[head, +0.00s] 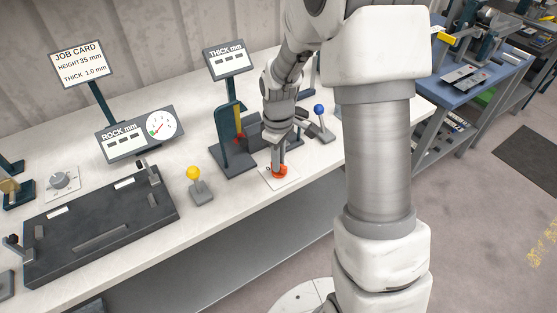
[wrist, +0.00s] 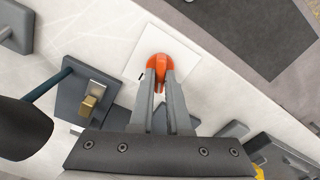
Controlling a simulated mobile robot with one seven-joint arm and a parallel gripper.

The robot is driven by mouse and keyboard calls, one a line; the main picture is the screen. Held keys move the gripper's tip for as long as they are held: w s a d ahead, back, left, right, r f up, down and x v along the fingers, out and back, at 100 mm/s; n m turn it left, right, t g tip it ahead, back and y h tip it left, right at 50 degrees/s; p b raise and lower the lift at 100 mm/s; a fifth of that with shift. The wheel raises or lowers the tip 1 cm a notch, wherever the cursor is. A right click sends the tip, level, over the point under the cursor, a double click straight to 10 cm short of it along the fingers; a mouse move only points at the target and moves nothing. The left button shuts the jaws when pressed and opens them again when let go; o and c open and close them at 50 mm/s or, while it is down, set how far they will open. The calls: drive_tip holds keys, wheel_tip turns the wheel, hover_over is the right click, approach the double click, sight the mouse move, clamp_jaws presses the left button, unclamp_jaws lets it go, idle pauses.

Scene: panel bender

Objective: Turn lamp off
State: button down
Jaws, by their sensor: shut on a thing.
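An orange-red rotary knob (head: 281,172) sits on a square white plate (head: 291,182) near the front edge of the bench. My gripper (head: 278,164) points down over it from above. In the wrist view, my gripper (wrist: 160,82) has its two fingers closed on the raised ridge of the knob (wrist: 158,62). The fingers hide part of the knob and of the plate (wrist: 188,52). I cannot pick out a lamp for certain in either view.
A yellow-ball lever (head: 194,173) stands left of the plate and a blue-ball lever (head: 319,110) to the right behind. A black fixture plate (head: 95,225) lies at left. The bench front edge is near.

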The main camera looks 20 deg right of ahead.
drive_tip(key=shift+n, duration=0.5)
drive_tip(key=c, duration=0.9)
unclamp_jaws()
wheel_tip(320, 180, up, 18)
drive_tip(key=shift+f+p, duration=0.25)
drive_tip(key=shift+p, duration=0.45)
